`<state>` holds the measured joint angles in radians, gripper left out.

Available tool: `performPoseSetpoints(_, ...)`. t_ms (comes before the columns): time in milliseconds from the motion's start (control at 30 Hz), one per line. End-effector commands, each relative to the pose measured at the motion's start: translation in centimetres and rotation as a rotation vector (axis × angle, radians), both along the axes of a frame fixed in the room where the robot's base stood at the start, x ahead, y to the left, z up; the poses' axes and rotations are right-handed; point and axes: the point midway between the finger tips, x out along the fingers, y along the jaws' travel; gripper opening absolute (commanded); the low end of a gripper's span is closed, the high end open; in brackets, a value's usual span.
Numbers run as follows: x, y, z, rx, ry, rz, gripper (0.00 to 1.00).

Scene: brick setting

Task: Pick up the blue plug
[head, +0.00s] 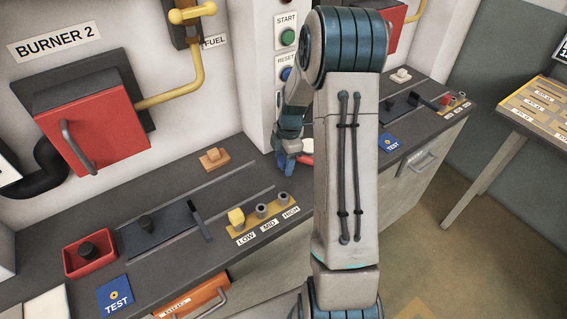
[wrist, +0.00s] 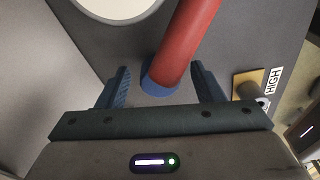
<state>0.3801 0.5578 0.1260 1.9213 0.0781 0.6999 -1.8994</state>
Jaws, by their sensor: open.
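In the wrist view a red cylinder with a blue end (wrist: 160,76) stands out between the two fingers; the blue end looks like the blue plug, though I cannot tell for certain. My gripper (wrist: 161,76) is open, with one finger on each side of the blue end and a visible gap on both sides. In the head view my gripper (head: 284,163) is low over the counter, near the wall pillar, partly hidden by my arm. A small red piece (head: 307,145) shows beside it; the plug itself is not clear there.
The dark counter (head: 180,190) carries a yellow LOW/MID/HIGH block (head: 262,220), a red tray (head: 90,254) with a dark knob and an orange block (head: 214,158). A red burner box (head: 95,118) juts from the wall. A white round thing (wrist: 118,8) lies beyond the fingers.

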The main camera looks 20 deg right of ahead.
Motion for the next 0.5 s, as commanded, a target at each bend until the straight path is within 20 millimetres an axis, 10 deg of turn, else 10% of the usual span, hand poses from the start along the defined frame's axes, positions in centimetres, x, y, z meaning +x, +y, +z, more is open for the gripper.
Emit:
performPoseSetpoints(167, 0.00, 0.00, -0.06, 0.000, 0.000, 0.000, 0.61)
performPoseSetpoints(367, 0.00, -0.01, -0.03, 0.000, 0.000, 0.000, 0.12)
performPoseSetpoints(500, 0.01, -0.01, -0.01, 0.000, -0.001, 0.000, 0.12)
